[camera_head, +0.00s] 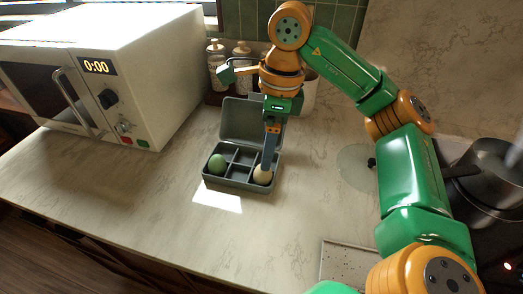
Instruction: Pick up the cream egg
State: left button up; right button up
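The cream egg (262,176) sits in the front right compartment of a grey egg box (233,183). The box's lid (240,121) stands open at the back. My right gripper (268,165) comes down from above, with its grey fingers pointing at the cream egg. The fingertips overlap the egg's top in the picture. The fingers show nearly edge-on, so I cannot tell whether they are open or shut, or whether they touch the egg. My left gripper is not in view.
A green egg (217,164) sits in the front left compartment. A white microwave (150,75) stands at the left and jars (216,62) stand behind the box. A pan (492,180) is at the far right. The counter in front of the box is clear.

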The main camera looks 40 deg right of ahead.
aim_at(263, 174)
jog(key=shift+f, duration=0.2)
jog(key=shift+s+a+f+b, duration=0.2)
jog(key=shift+f+b, duration=0.2)
jog(key=shift+f, duration=0.2)
jog(key=shift+s+a+f+b, duration=0.15)
jog(key=shift+f+b, duration=0.25)
jog(key=shift+f, duration=0.2)
jog(key=f, duration=0.2)
jog(key=w+f, duration=0.1)
jog(key=f, duration=0.1)
jog(key=shift+w+d, duration=0.1)
jog(key=shift+r, duration=0.1)
jog(key=shift+c, duration=0.9)
jog(key=c, duration=0.7)
